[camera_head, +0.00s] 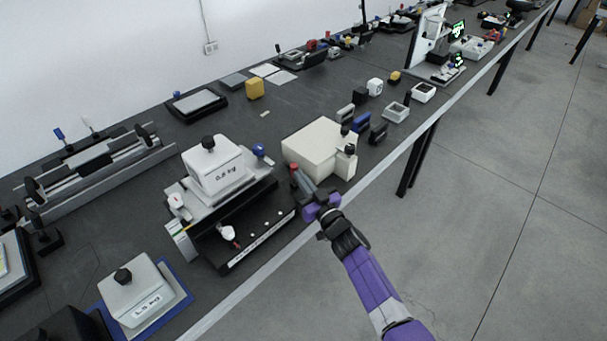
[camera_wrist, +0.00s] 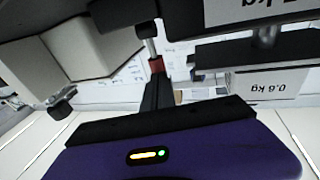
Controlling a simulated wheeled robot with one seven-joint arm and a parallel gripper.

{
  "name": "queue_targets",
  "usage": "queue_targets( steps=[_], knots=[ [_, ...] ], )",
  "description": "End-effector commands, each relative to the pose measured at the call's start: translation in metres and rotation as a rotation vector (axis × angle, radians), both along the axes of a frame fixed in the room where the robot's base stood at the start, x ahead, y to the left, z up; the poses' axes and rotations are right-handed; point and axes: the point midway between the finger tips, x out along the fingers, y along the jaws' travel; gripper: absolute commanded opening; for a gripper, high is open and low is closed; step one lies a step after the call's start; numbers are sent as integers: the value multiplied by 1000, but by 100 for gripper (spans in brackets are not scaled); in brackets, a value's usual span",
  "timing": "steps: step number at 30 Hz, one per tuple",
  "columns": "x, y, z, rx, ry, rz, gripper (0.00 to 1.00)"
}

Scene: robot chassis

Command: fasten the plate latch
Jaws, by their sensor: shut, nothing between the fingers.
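The plate fixture (camera_head: 262,198) is a dark and silver unit near the table's front edge, with a white weight (camera_head: 215,168) on top. A small red part (camera_head: 293,168) shows at its right end. In the wrist view a red collar (camera_wrist: 156,65) sits on a thin metal rod under a dark plate edge; it may be the latch handle, but I cannot tell for sure. My gripper (camera_head: 303,182) is shut and empty at the fixture's right end. In the wrist view its fingertips (camera_wrist: 157,84) are close to the red collar; contact is unclear.
A cream box (camera_head: 312,147) with black knobs stands just right of the fixture, close to my gripper; it also shows in the wrist view (camera_wrist: 75,50). A blue knob (camera_head: 258,150) and white knob (camera_head: 228,233) are on the fixture. Another weight (camera_head: 135,293) stands front left.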

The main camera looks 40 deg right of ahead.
Motion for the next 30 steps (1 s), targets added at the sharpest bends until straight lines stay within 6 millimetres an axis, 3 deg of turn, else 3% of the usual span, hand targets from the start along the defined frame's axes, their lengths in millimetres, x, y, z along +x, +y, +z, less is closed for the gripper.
queue_targets(
  steps=[12, 30],
  knots=[
    [20, 1, 9, -1, -3, 1, 0],
    [28, 2, 12, -1, -4, 3, 0]
  ],
)
